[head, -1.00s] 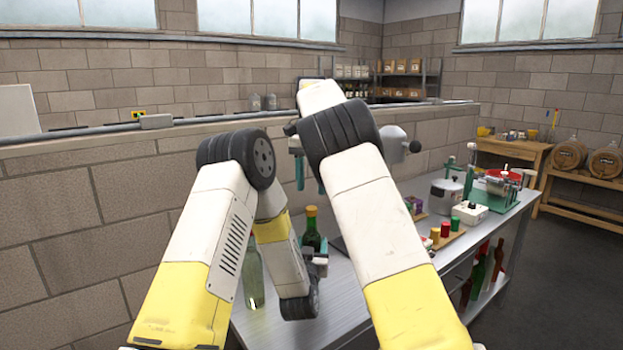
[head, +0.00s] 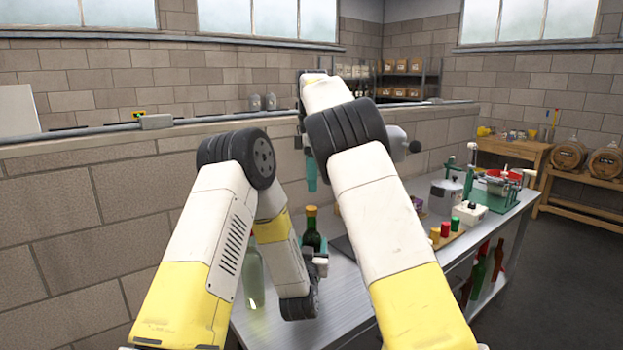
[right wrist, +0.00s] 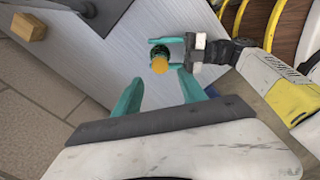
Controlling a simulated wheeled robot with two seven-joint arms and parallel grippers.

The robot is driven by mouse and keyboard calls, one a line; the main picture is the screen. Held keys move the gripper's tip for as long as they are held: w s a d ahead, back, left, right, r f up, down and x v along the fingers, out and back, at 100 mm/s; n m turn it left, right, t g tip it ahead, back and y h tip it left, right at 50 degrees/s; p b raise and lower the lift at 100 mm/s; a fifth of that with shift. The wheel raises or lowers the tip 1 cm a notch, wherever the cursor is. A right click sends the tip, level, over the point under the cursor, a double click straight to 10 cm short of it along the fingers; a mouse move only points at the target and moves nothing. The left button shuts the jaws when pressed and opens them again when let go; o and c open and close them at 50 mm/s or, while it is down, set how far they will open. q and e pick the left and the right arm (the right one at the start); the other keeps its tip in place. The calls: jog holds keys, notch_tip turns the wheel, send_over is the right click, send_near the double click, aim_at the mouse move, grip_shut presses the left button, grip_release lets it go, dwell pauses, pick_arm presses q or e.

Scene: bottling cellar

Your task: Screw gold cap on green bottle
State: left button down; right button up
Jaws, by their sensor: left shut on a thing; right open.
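The green bottle (head: 311,238) stands upright on the metal bench, with the gold cap (head: 311,211) on its mouth. The cap shows from above in the right wrist view (right wrist: 159,65); how tightly it sits I cannot tell. My left gripper (head: 320,258) is shut on the green bottle, and its teal fingers also show around it in the right wrist view (right wrist: 164,53). My right gripper (head: 311,176) is open and empty above the bottle. In the right wrist view its spread fingers (right wrist: 158,90) point toward the cap, apart from it.
A clear bottle (head: 254,278) stands left of the green bottle, partly behind my left arm. A wooden holder (head: 449,241) with yellow, red and green caps is on the right. A block wall runs behind the bench.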

aim_at(312, 208)
jog(key=shift+n, duration=0.9)
jog(key=shift+f, duration=4)
jog(key=shift+c, duration=0.4)
